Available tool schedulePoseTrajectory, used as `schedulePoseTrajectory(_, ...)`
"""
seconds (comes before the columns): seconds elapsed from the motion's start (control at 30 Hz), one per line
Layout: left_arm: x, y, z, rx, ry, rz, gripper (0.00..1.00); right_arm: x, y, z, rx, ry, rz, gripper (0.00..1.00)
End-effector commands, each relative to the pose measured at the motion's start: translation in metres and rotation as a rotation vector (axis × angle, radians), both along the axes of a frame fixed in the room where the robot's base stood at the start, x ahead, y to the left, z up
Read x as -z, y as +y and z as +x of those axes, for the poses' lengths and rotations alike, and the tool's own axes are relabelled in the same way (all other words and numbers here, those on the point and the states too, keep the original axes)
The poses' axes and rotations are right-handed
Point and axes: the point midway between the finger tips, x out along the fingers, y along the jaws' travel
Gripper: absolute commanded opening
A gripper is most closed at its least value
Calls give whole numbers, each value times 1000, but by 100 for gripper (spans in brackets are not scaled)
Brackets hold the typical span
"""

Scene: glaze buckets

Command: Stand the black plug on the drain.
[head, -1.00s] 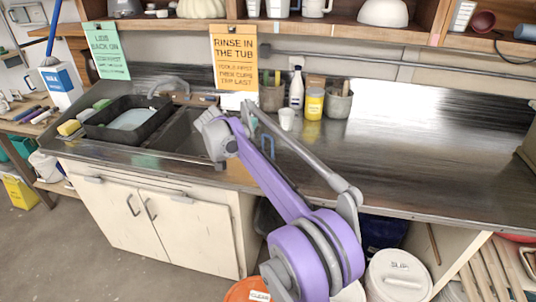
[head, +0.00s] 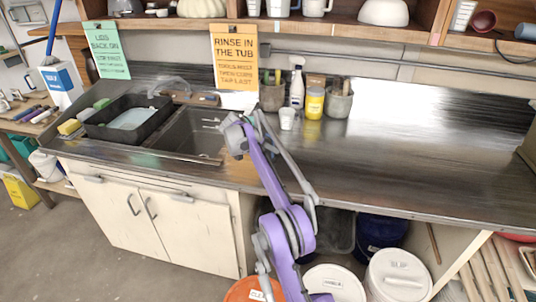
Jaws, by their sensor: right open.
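The sink basin (head: 185,135) is set into the steel counter at the left, right of a black tub. Its floor is dark, and I cannot make out the drain or the black plug there. My right gripper (head: 233,132) is at the end of the purple arm, over the counter by the basin's right edge. It is open, and I see nothing held in it. It partly hides the counter behind it. My left gripper is not in view.
The black tub (head: 98,131) holds pale water, with sponges (head: 69,127) to its left. A white cup (head: 287,118), spray bottle (head: 297,88), yellow jar (head: 314,104) and tool pots stand at the back. The counter's right side (head: 430,150) is clear. Lidded buckets (head: 398,275) stand below.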

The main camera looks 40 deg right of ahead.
Motion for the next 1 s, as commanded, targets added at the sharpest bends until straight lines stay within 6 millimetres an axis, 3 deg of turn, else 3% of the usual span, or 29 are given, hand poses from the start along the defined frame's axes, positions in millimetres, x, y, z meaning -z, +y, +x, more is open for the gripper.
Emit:
schedulePoseTrajectory(0.4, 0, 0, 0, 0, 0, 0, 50, 35, -35, 0, 0, 0, 0, 50)
schedulePoseTrajectory(0.67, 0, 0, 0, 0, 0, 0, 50, 38, -37, 0, -3, 0, 1, 50)
schedulePoseTrajectory(0.93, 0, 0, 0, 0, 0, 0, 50, 38, -37, 0, -1, 0, 1, 2)
schedulePoseTrajectory(1.0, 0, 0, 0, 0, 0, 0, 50, 38, -37, 0, -1, 0, 1, 0)
